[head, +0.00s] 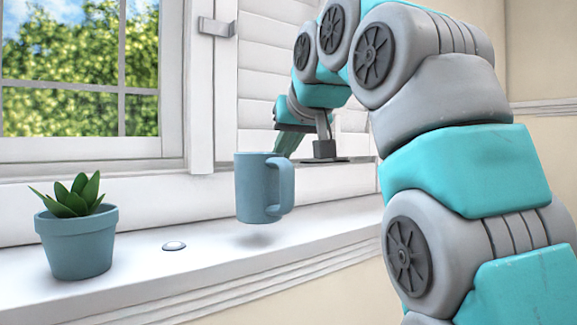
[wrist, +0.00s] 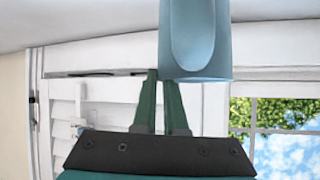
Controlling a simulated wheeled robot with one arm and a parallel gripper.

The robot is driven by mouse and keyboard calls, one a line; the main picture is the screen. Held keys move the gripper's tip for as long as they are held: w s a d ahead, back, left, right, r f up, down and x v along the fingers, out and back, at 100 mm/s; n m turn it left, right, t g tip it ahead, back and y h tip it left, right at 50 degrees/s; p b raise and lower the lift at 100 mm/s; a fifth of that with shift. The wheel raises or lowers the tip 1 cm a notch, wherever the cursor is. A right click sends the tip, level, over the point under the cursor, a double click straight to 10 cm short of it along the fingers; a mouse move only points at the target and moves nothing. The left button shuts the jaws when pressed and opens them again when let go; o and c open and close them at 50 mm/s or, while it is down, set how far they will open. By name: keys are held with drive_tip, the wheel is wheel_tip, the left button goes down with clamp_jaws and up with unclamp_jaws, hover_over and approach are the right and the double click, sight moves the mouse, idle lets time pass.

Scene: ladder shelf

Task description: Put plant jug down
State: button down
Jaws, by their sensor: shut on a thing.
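The blue-grey jug (head: 257,187) is upright, with its handle on the right in the head view. It hangs a little above the white sill (head: 205,275), with a faint shadow below it. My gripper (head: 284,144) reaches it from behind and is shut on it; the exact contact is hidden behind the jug. In the wrist view the jug (wrist: 195,45) fills the top middle, partly cut off. The green fingers of my gripper (wrist: 161,78) meet its lower left there.
A potted succulent (head: 78,243) stands on the sill at the left. A small round disc (head: 174,246) lies between the pot and the jug. The window (head: 80,75) and white shutter (head: 265,65) rise behind. The sill under the jug looks clear.

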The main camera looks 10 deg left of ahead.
drive_tip(key=shift+w+a, duration=0.35)
drive_tip(key=shift+w, duration=0.25)
drive_tip(key=shift+s+f+b, duration=0.1)
drive_tip(key=shift+f+b, duration=0.3)
drive_tip(key=shift+f, duration=0.3)
drive_tip(key=shift+f+b, duration=0.3)
drive_tip(key=shift+f, duration=0.75)
drive_tip(key=shift+f, duration=0.2)
drive_tip(key=c, duration=1)
unclamp_jaws()
